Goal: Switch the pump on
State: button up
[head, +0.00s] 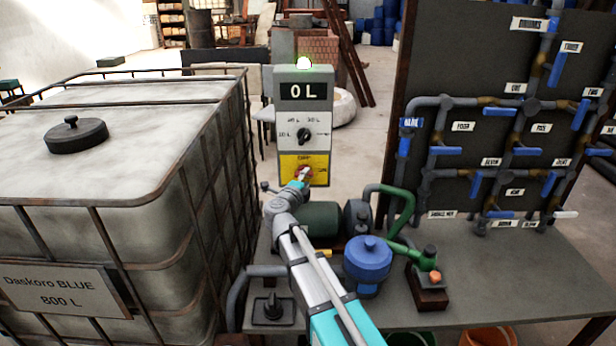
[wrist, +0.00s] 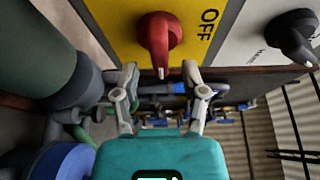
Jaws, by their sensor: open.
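The pump switch is a red knob (head: 304,173) on the yellow plate (head: 288,164) low on the grey control panel (head: 318,104). An OFF label is above it, and a small label is at its right. In the wrist view the red knob (wrist: 158,38) has a white-marked end that points down toward my fingertips, a quarter turn from the OFF label. My gripper (wrist: 160,74) is open, with one fingertip on each side of that end. Contact cannot be told. In the head view my gripper (head: 300,184) covers part of the plate.
A black selector (head: 303,134) sits above the yellow plate, under a display (head: 303,91) reading 0 L. A caged tank (head: 100,190) stands left; a blue pump part (head: 368,262) and a pipe board (head: 500,130) are right.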

jog(key=v, duration=0.9)
jog(key=shift+a, duration=0.1)
dwell(0.4)
jog(key=s+d+f+n+g+y+p, duration=0.3)
jog(key=s+d+f+n+g, duration=0.3)
jog(key=s+d+n+g, duration=0.2)
jog(key=s+d+f+n+g+y+p, duration=0.3)
jog(key=s+d+f+n+g, duration=0.3)
jog(key=s+d+n, duration=0.6)
jog(key=d+n+g, duration=0.1)
jog(key=n+g, duration=0.1)
jog(key=shift+f+n+g+y, duration=0.3)
jog(key=shift+y, duration=0.1)
